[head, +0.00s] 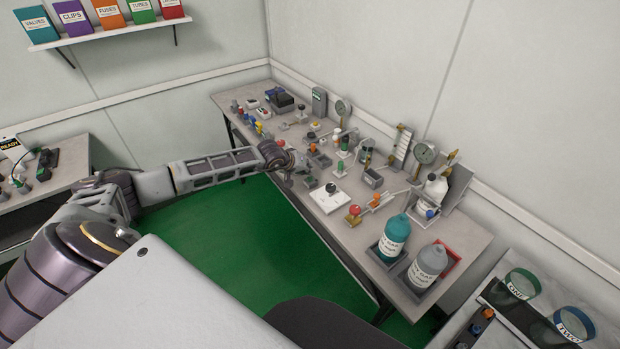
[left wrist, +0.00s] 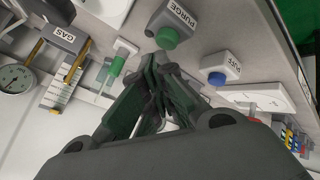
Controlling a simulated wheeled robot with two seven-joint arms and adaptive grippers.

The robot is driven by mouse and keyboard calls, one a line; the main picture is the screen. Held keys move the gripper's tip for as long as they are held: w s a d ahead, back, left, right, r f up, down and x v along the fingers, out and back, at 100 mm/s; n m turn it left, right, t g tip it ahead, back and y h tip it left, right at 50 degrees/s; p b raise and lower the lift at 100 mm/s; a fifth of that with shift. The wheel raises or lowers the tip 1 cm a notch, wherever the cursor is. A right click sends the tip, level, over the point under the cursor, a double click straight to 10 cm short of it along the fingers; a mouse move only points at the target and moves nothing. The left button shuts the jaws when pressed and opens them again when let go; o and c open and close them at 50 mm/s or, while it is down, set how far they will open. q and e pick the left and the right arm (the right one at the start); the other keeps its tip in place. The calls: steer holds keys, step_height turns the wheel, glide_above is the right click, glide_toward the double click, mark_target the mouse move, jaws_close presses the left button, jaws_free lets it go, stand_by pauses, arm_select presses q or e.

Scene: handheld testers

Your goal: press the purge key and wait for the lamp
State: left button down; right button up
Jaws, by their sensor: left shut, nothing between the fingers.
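The purge key is a round green button on a grey block labelled PURGE (left wrist: 175,17), at the top middle of the left wrist view. My left gripper (left wrist: 161,66) is shut and empty, its fingertips just below the green button in that view. I cannot tell whether they touch it. In the head view my left gripper (head: 302,163) is over the near edge of the bench (head: 325,222), among small devices. The purge key is too small to single out there. I cannot tell which part is the lamp. My right gripper is not in view.
A blue button block (left wrist: 220,68) is close beside the fingers. A green-handled fitting (left wrist: 117,66), a GAS meter (left wrist: 66,75) and a gauge (left wrist: 15,78) are to the left. The bench is crowded; two large bottles (head: 395,238) (head: 427,266) stand at its near end.

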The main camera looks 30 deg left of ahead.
arm_select(q)
steer(key=shift+r, duration=0.25)
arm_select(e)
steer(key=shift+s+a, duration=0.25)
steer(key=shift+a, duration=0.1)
arm_select(q)
steer(key=shift+r, duration=0.15)
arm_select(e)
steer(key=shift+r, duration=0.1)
arm_select(q)
steer(key=shift+r+p, duration=0.6)
steer(key=shift+r, duration=0.65)
steer(key=shift+r+p, duration=0.4)
steer(key=shift+r, duration=0.75)
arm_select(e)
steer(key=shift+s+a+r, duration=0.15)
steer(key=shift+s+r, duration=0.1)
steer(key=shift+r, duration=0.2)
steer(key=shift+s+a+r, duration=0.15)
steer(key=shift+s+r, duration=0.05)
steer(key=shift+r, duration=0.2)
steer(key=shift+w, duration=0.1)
